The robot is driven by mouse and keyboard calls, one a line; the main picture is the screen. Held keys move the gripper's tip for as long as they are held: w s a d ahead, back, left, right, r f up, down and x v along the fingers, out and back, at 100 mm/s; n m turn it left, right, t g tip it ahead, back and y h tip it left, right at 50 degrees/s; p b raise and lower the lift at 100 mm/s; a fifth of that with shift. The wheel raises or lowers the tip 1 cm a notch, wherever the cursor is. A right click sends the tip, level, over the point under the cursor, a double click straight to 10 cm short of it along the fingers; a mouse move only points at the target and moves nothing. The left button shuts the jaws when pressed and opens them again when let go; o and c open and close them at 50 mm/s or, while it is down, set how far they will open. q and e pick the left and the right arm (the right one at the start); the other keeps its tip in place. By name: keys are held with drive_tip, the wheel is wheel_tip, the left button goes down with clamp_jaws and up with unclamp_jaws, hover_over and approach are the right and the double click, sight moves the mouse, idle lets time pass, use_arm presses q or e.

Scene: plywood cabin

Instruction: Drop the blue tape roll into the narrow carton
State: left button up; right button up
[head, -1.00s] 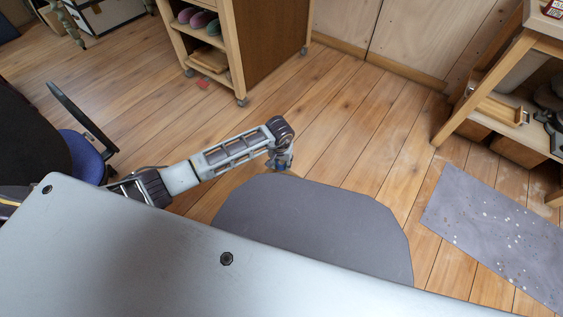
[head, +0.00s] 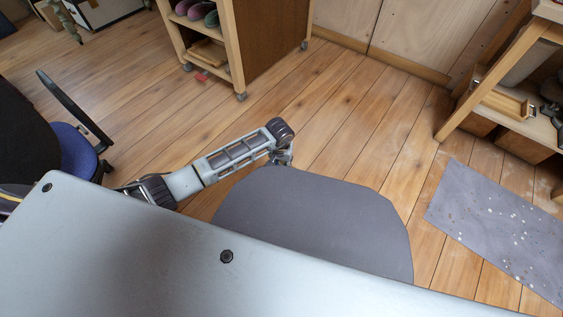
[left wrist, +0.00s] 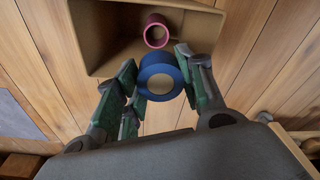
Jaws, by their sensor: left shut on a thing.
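My left gripper (left wrist: 158,74) is shut on the blue tape roll (left wrist: 158,62) in the left wrist view, with green-padded fingers on either side of it. The roll's round hole faces the camera. Beyond it is an open tan carton (left wrist: 100,35) with a pink tape roll (left wrist: 156,31) inside. The blue roll overlaps the carton's near edge in the picture; I cannot tell its height above it. In the head view my left gripper (head: 282,158) hangs at the arm's end, small and partly hidden. The carton does not show there. My right gripper is not in view.
A blue chair (head: 80,155) is at left. A wooden bench (head: 500,75) and speckled grey mat (head: 500,225) are at right. Bare plank floor lies between.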

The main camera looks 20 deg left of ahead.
sight(281, 165)
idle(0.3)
use_arm(q)
drive_tip(key=o, duration=1.1)
drive_tip(key=shift+r, duration=0.9)
drive_tip(key=shift+s+r, duration=0.25)
drive_tip(key=shift+r, duration=1.4)
drive_tip(key=shift+s+r, duration=0.2)
drive_tip(key=shift+r, duration=1.5)
drive_tip(key=shift+s+r, duration=0.25)
drive_tip(key=shift+r, duration=1.4)
drive_tip(key=shift+d, duration=0.1)
